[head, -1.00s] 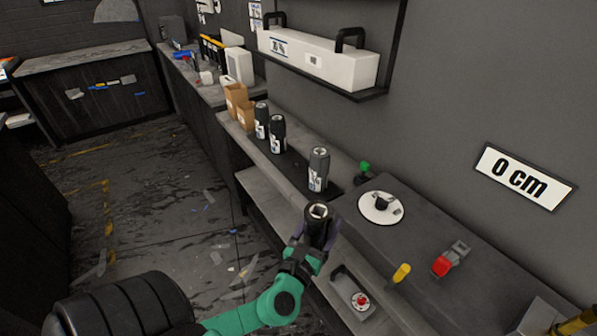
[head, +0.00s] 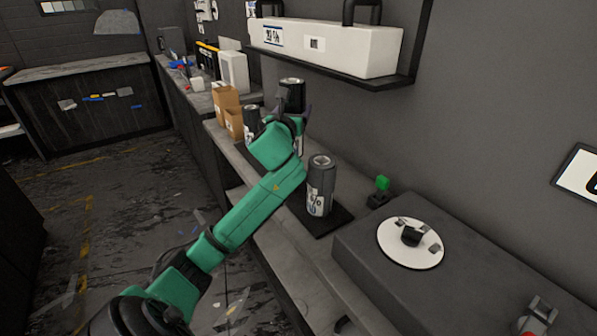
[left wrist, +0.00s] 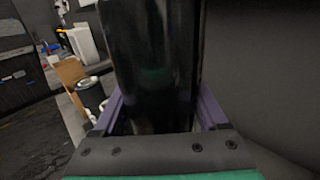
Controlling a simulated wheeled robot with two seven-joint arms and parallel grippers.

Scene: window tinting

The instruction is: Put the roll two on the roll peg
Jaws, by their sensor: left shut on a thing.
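My left gripper (head: 291,118) is shut on a dark roll (head: 292,92) and holds it upright above the back part of the bench. In the left wrist view the black roll (left wrist: 150,70) fills the space between the purple fingers. Another roll (head: 320,188) stands upright with a white label. A further roll (head: 251,119) stands at the left, partly behind my arm. A label shows behind the gripper; its roll is mostly hidden. A white disc (head: 398,253) carries a short black block (head: 411,237), possibly the roll peg. My right gripper is not in view.
Cardboard boxes (head: 224,102) stand left of the rolls. A small green-topped object (head: 382,184) is near the wall. A shelf with a long white case (head: 325,45) overhangs the bench. A red and grey tool (head: 537,318) lies at the lower right.

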